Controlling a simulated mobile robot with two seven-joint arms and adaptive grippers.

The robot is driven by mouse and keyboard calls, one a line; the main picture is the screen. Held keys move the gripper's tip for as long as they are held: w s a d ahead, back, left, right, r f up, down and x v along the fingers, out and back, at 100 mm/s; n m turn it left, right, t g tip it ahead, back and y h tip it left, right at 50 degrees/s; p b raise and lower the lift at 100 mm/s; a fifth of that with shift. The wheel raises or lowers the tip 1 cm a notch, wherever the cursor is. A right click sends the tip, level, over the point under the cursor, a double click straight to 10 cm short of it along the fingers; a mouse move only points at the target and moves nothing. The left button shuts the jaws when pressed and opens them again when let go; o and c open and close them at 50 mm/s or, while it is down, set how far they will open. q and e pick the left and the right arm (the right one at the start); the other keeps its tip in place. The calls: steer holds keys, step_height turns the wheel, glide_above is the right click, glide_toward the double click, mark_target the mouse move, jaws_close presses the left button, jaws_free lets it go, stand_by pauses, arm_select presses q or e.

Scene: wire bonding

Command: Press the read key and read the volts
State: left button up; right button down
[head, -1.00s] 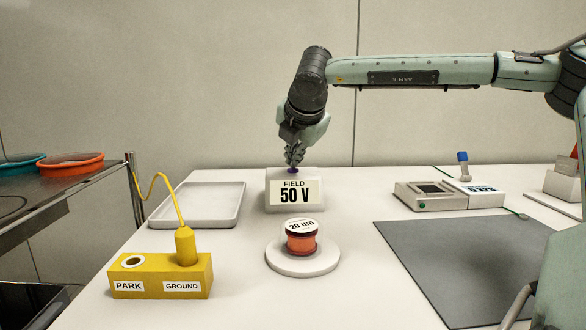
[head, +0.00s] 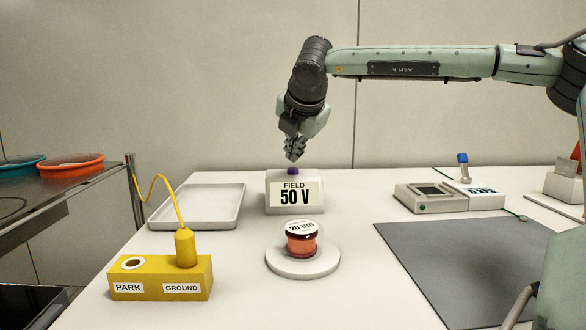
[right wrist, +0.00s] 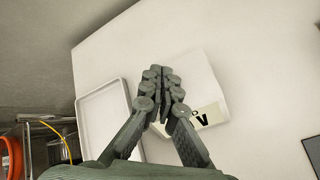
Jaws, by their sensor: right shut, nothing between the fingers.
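The white field meter (head: 268,193) stands at the back middle of the table, and its front label reads "FIELD 50 V". A purple key (head: 292,171) sits on its top. My right gripper (head: 294,158) is shut and empty just above the key, with a small gap in the head view. In the right wrist view the shut fingers (right wrist: 162,75) are over the meter (right wrist: 205,75) and hide the key. My left gripper is in neither view.
A yellow block (head: 160,277) marked PARK and GROUND holds a yellow plug (head: 185,247) at the GROUND end. A white tray (head: 198,221) lies left of the meter. A copper-coloured spool (head: 301,243) stands on a round white base (head: 303,268). A grey mat (head: 470,265) lies at right.

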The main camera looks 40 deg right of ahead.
mark_target(293, 169)
steer(key=shift+r+p, duration=0.85)
steer(key=shift+r, duration=1.65)
steer(key=shift+a+f, duration=0.1)
